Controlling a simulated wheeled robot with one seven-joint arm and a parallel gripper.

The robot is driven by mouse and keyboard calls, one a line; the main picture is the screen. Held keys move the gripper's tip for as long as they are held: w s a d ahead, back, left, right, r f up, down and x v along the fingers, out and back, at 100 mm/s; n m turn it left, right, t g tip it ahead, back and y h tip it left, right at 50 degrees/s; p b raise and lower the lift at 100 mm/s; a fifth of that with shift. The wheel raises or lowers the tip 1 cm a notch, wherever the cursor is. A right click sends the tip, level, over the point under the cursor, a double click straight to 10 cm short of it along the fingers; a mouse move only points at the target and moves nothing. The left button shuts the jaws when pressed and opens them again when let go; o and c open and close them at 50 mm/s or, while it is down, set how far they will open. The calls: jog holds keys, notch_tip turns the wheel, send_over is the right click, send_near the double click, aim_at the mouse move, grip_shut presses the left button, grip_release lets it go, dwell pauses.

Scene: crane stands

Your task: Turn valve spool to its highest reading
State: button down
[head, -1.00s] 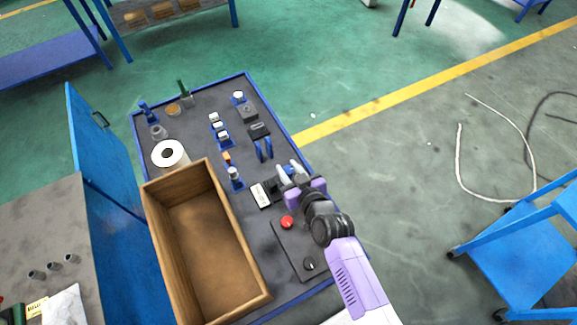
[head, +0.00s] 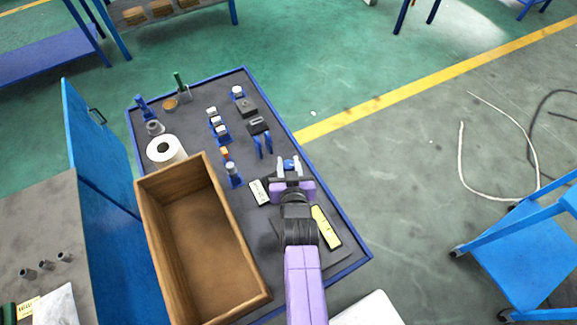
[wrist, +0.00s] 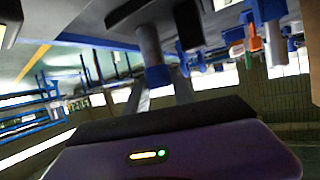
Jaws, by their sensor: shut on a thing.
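My gripper (head: 288,169) is over the right side of the dark bench top, with its fingers closed around a small blue-and-grey piece (head: 287,161), which appears to be the valve spool. The fingers and purple gripper body hide most of it. In the wrist view a grey cylinder (wrist: 149,42) with a blue part (wrist: 157,76) stands just beyond the gripper's dark front edge. No scale or reading on the spool can be made out.
A white-faced block (head: 259,192) lies just left of my gripper, and a yellow bar (head: 326,227) lies to the right of my arm. A wooden box (head: 148,222) fills the left front. Blue-based fittings (head: 218,125) and a white roll (head: 163,149) stand farther back.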

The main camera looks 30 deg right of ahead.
jog(key=shift+f+m+g+h+b, duration=0.1)
jog(key=shift+m+g+h+b, duration=0.65)
jog(key=shift+b, duration=0.55)
jog(key=c, duration=1.1)
grip_release()
jog(key=shift+o, duration=0.2)
jog(key=shift+s+a, duration=0.1)
jog(key=b+v, duration=0.1)
jog(key=v, duration=0.6)
jog(key=shift+s+a, duration=0.15)
jog(key=shift+s, duration=0.2)
